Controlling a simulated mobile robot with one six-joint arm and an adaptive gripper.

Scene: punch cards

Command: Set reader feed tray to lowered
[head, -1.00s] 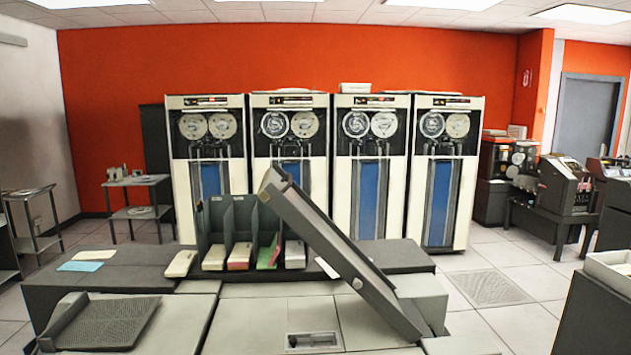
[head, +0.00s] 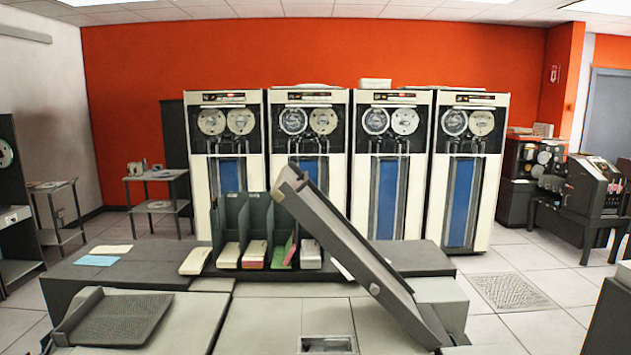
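A long grey tray (head: 352,252), which looks like the reader feed tray, stands tilted on the right part of the grey machine (head: 262,318) in front of me. Its upper end is raised to the left, and its lower end rests near the machine's right side. A separate dark ribbed tray (head: 122,318) sits on the machine's left part. My gripper is not in view.
A dark rack (head: 263,215) with several card stacks stands behind the tilted tray. Loose white and blue cards (head: 98,260) lie to the left. Several tape cabinets (head: 476,185) line the orange wall. Open floor (head: 540,325) shows at the right.

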